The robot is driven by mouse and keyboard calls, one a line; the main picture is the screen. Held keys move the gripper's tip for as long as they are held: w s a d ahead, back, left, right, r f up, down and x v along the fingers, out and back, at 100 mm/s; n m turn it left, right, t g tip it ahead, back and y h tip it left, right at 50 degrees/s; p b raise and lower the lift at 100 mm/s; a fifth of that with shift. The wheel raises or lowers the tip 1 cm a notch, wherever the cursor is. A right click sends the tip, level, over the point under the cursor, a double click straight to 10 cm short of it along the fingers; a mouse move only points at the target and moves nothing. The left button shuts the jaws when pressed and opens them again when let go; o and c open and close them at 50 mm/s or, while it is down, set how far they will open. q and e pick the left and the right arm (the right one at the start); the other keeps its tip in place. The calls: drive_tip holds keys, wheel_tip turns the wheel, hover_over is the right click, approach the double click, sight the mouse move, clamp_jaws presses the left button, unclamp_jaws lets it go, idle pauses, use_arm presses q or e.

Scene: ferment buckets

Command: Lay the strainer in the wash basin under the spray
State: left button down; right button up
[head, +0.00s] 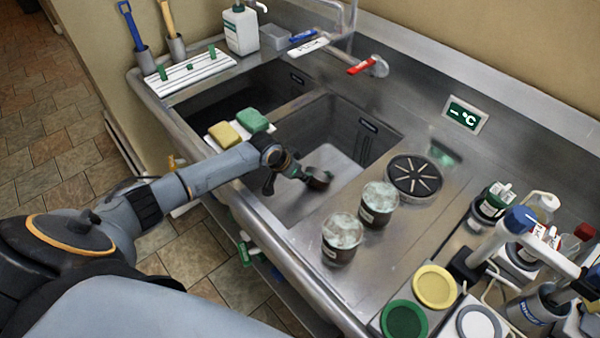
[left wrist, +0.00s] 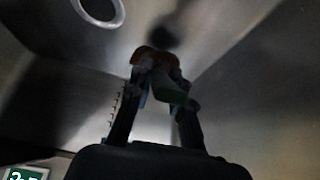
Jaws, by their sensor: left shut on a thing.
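My left gripper (head: 306,174) reaches down into the right-hand steel wash basin (head: 345,140). In the left wrist view the gripper (left wrist: 163,72) is shut on a small brown and green thing (left wrist: 157,58). In the head view a dark, reddish-brown and green piece (head: 319,179) shows at the fingertips. I cannot tell whether it is the strainer, because it is small, blurred and partly hidden by the fingers. The basin wall (left wrist: 240,70) and a round drain (left wrist: 98,8) show in the left wrist view. No spray of water is clearly visible. My right gripper is not in view.
A yellow sponge (head: 223,134) and a green sponge (head: 252,121) lie by the left basin (head: 240,92). Two filled tubs (head: 341,240) (head: 378,205) stand on the counter, beside a dark spoked disc (head: 414,176). A red-handled tap (head: 366,67) is behind the basin. Lids and bottles crowd the right.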

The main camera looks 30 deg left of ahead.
use_arm(q)
drive_tip(key=shift+s+f, duration=0.2)
drive_tip(key=shift+f, duration=0.2)
drive_tip(key=shift+f+b, duration=0.3)
drive_tip(key=shift+f, duration=0.2)
idle(0.4)
drive_tip(key=c, duration=1.1)
unclamp_jaws()
drive_tip(key=shift+w, duration=0.15)
drive_tip(key=shift+o, duration=0.3)
drive_tip(key=o, duration=0.9)
drive_tip(key=shift+r, duration=0.1)
